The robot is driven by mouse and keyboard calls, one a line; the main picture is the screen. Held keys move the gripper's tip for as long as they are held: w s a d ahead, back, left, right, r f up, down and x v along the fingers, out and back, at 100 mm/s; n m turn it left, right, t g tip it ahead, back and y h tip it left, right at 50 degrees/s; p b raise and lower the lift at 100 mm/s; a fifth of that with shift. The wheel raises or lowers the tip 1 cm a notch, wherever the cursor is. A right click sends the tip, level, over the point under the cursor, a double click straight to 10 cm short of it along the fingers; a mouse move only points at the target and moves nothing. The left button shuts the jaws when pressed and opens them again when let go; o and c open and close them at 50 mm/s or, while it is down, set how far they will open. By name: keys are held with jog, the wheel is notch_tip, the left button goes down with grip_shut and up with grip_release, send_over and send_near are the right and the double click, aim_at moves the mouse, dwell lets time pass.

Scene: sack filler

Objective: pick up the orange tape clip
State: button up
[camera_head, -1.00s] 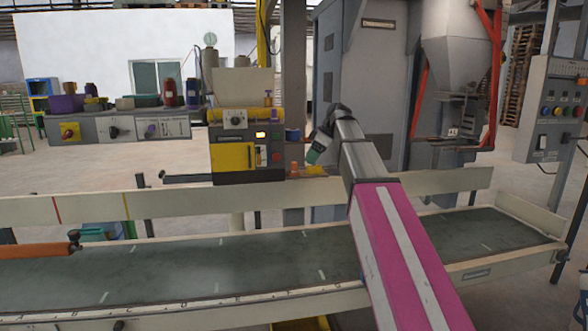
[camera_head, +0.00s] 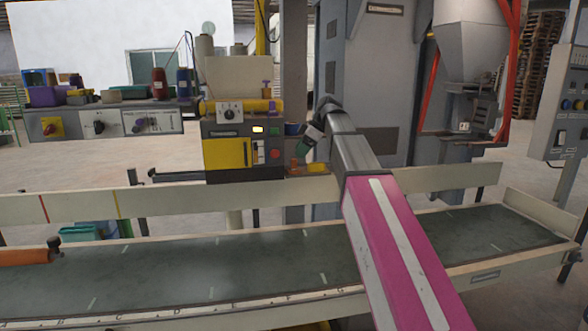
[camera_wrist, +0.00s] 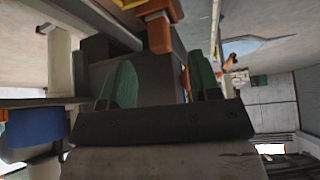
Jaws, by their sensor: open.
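A small orange piece, which looks like the orange tape clip (camera_head: 294,165), stands on a ledge right of the yellow and grey machine box. In the wrist view an orange piece (camera_wrist: 159,33) shows past the fingertips, near the top of the picture; its exact shape is hard to make out. My gripper (camera_head: 305,146) is just above and right of the orange piece in the head view. In the wrist view its two green fingers (camera_wrist: 160,84) are spread with nothing between them. The gripper is open and apart from the orange piece.
A yellow item (camera_head: 317,168) sits right beside the orange piece. A blue container (camera_head: 292,128) stands behind, and shows in the wrist view (camera_wrist: 38,128). The machine box (camera_head: 232,152) is close on the left. A conveyor belt (camera_head: 190,268) with low rails runs below my arm.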

aim_at(295, 159)
jog(key=shift+x, duration=2.55)
grip_shut()
